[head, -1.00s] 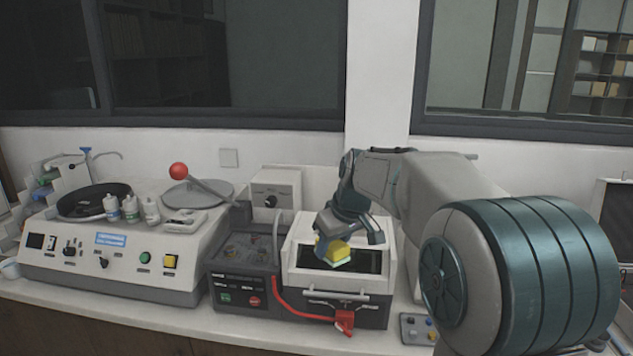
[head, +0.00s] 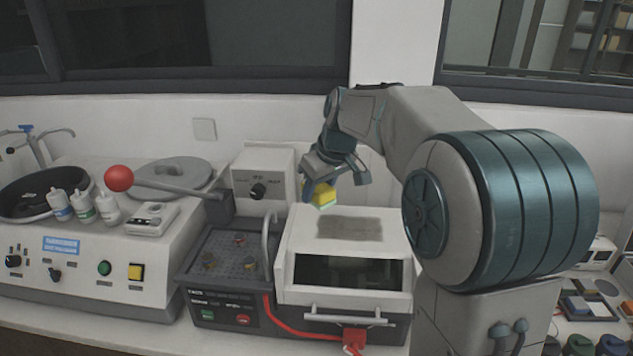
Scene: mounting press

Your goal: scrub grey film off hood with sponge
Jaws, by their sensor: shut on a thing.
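The white hood (head: 300,226) of the press stands right of centre in the head view, with a dark window in its front. A grey film patch (head: 349,228) lies on its sloping top. My gripper (head: 320,184) is shut on a yellow sponge (head: 323,196) with a pale green-white underside. The sponge is at the upper left of the film patch, near the hood's back edge. I cannot tell whether it touches the hood. The gripper's fingers hide part of the sponge.
A black press base (head: 221,277) with knobs and a red hose adjoins the hood on the left. A lever with a red ball (head: 119,178) sticks out over the grinder (head: 85,262). A white control box (head: 262,170) stands behind. Small bottles (head: 83,205) stand at left.

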